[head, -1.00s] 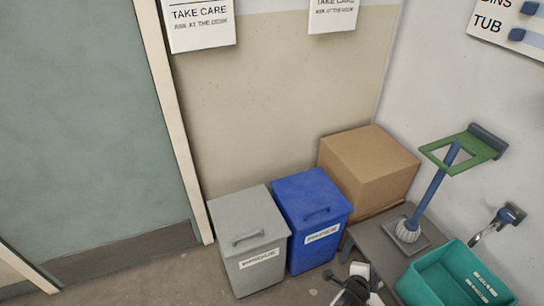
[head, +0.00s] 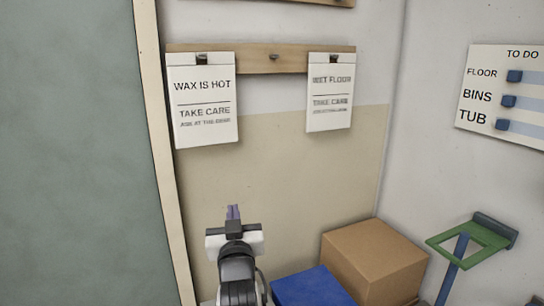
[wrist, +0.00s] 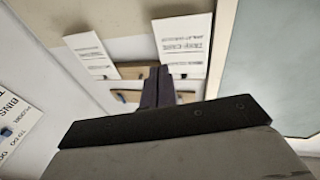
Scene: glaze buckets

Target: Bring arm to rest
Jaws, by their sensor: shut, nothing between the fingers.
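My gripper (head: 233,212) is raised in front of the beige wall in the head view, pointing up, below the hanging signs. Its two fingers are together and empty. In the wrist view the shut fingers (wrist: 157,85) stand in the middle, with the wall and signs beyond them. My arm reaches up from the bottom edge in the head view.
A "WAX IS HOT" sign (head: 203,100) and a "WET FLOOR" sign (head: 330,92) hang from a wooden rail (head: 272,60). A cardboard box (head: 374,260), a blue bin (head: 312,288) and a green holder (head: 472,240) are lower right. A to-do board (head: 506,96) is on the right wall.

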